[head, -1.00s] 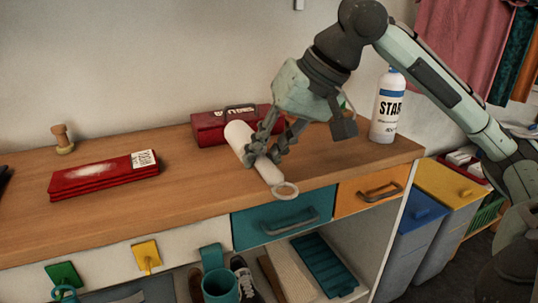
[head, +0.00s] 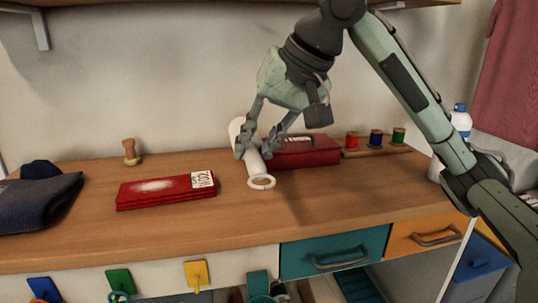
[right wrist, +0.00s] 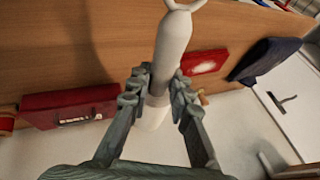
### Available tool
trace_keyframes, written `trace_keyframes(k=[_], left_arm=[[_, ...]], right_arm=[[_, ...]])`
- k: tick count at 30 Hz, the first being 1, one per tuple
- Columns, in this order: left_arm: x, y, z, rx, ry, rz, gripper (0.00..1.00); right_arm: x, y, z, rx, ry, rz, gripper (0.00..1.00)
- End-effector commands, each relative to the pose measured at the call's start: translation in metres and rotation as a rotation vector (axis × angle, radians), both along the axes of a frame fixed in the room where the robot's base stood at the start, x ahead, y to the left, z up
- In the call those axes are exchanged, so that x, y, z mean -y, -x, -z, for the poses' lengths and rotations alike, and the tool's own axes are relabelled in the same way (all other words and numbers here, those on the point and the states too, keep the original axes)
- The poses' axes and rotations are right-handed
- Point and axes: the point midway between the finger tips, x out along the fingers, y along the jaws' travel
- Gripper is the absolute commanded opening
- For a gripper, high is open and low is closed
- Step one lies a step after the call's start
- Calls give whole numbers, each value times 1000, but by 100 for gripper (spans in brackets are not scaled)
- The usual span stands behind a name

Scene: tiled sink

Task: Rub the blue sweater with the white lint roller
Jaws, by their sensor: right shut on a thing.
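The white lint roller (head: 256,165) is held in my right gripper (head: 257,150), near the middle of the head view. Its ring end points down and towards the front; whether it touches the wooden top I cannot tell. In the right wrist view the roller (right wrist: 172,50) runs between the two shut fingers (right wrist: 160,88). The blue sweater (head: 38,203) lies folded at the left edge of the head view, partly cut off. It also shows dark blue in the right wrist view (right wrist: 262,60). My right gripper is well to the right of the sweater. My left gripper is not in view.
A red box (head: 305,153), thread spools (head: 375,140) and a white bottle (head: 460,122) are to the right. Wood (head: 130,235) in front is clear.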

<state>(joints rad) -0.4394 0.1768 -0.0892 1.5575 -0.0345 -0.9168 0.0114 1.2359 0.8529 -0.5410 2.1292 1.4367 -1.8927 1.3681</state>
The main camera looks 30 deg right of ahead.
Motion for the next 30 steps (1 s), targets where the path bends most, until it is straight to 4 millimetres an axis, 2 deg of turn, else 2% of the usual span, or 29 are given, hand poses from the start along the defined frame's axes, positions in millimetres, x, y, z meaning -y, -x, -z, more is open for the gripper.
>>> trace_keyframes(k=[7, 8, 12, 21, 23, 30], left_arm=[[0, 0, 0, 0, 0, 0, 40], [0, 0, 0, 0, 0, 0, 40], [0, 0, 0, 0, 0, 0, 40], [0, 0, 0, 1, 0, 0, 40], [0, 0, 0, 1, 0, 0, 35], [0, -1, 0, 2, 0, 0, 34]], right_arm=[[0, 0, 0, 0, 0, 1, 0], [0, 0, 0, 0, 0, 1, 17], [0, 0, 0, 0, -1, 0, 0], [0, 0, 0, 0, -1, 0, 0], [0, 0, 0, 0, -1, 0, 0], [0, 0, 0, 0, -1, 0, 0]])
